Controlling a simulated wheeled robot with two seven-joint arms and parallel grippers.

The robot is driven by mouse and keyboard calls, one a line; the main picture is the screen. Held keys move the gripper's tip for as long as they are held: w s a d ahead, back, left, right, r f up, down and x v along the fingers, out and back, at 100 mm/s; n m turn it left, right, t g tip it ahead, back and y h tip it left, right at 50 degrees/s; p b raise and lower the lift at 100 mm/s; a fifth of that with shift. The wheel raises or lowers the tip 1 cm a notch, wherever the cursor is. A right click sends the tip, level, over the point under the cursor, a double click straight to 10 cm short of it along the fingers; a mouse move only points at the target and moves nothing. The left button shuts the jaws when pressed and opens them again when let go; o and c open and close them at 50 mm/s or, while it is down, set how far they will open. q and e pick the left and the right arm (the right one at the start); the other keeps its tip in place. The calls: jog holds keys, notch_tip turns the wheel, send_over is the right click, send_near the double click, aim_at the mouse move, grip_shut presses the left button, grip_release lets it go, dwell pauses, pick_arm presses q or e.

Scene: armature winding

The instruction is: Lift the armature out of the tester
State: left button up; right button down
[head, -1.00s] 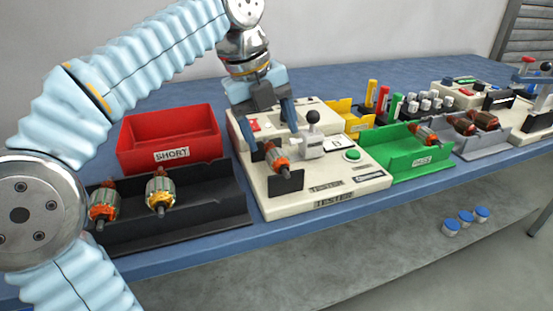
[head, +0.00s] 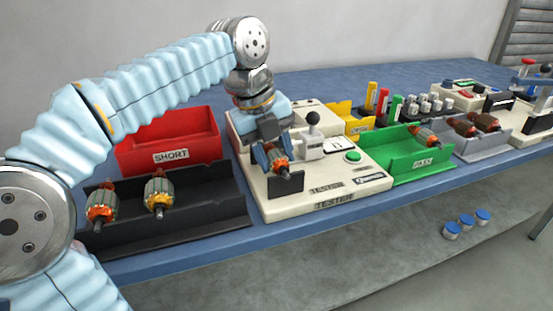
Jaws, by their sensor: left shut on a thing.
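The tester (head: 340,195) is a cream box with a black-knobbed lever, a green button and black upright supports. My left gripper (head: 275,155) is over the left part of the tester, pointing down. It is shut on the armature (head: 281,166), which has an orange winding end and a dark shaft tip facing the front. The armature is at the black supports; I cannot tell whether it still touches them. The gripper fingers hide most of its body. My right gripper is not in view.
A black rack (head: 180,222) with two armatures stands at left, before a red SHORT bin (head: 170,152). A green PASS tray (head: 418,160) with an armature is right of the tester. A yellow bin (head: 352,118) is behind, and a grey tray (head: 480,143) with armatures is farther right.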

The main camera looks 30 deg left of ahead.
pick_arm(q)
jog(key=shift+c, duration=1.2)
